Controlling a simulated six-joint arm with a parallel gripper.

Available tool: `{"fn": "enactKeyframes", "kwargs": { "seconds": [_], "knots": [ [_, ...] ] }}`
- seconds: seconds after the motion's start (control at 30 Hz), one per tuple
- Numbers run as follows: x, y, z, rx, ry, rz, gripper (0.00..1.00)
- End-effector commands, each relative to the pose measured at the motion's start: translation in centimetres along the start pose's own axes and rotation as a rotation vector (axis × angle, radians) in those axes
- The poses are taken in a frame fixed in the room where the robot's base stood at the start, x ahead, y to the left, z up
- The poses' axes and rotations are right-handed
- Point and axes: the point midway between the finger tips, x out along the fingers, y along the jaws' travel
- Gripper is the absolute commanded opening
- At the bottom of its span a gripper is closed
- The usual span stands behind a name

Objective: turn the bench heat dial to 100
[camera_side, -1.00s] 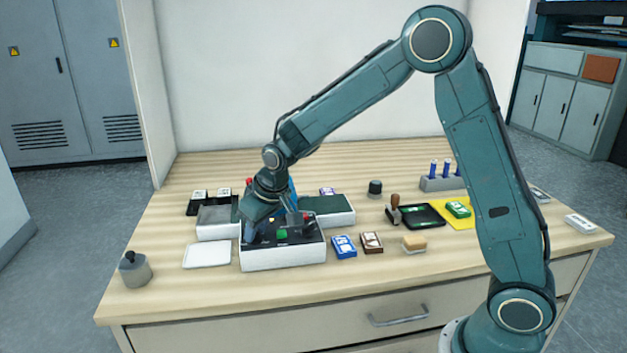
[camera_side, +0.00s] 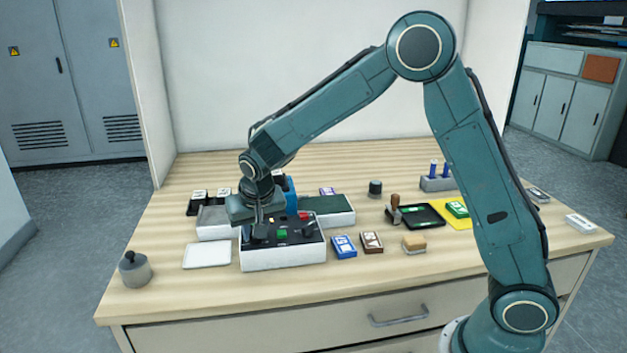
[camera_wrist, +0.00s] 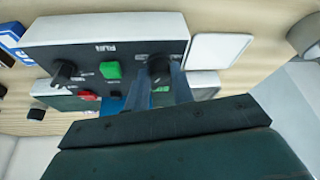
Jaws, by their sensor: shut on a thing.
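The white control box (camera_side: 283,258) with a black top stands near the front left of the bench. It carries a green button (camera_side: 282,234), a red button (camera_side: 303,216) and two black dials. My gripper (camera_side: 260,226) points down at the box's left end in the side view. In the wrist view my gripper (camera_wrist: 160,82) has its fingers around one black dial (camera_wrist: 157,67) and is shut on it. The other dial (camera_wrist: 65,72) stands free beyond the green button. The dial markings are too small to read, so I cannot tell the setting.
A white tray (camera_side: 207,254) lies left of the box, and a grey knobbed pot (camera_side: 135,269) stands farther left. Blue (camera_side: 343,246) and brown (camera_side: 371,242) card packs lie to the right. A dark-topped block (camera_side: 328,208) stands close behind.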

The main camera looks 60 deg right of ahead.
Motion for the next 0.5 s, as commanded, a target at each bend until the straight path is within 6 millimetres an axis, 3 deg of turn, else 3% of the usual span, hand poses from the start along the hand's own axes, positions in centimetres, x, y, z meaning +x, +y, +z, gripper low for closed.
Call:
{"fn": "enactKeyframes", "kwargs": {
  "seconds": [0.23,0.27,0.33,0.37,0.5],
  "knots": [
    [-0.02,-0.01,-0.06,0.0,0.001,-0.001,0.01],
    [-0.02,-0.01,-0.06,-0.001,0.001,-0.001,0.28],
    [-0.01,-0.01,-0.05,-0.001,0.001,-0.001,0.42],
    [-0.01,-0.01,-0.05,-0.001,0.001,-0.001,0.46],
    [0.0,0.0,-0.03,-0.001,0.001,-0.001,0.46]
  ]
}}
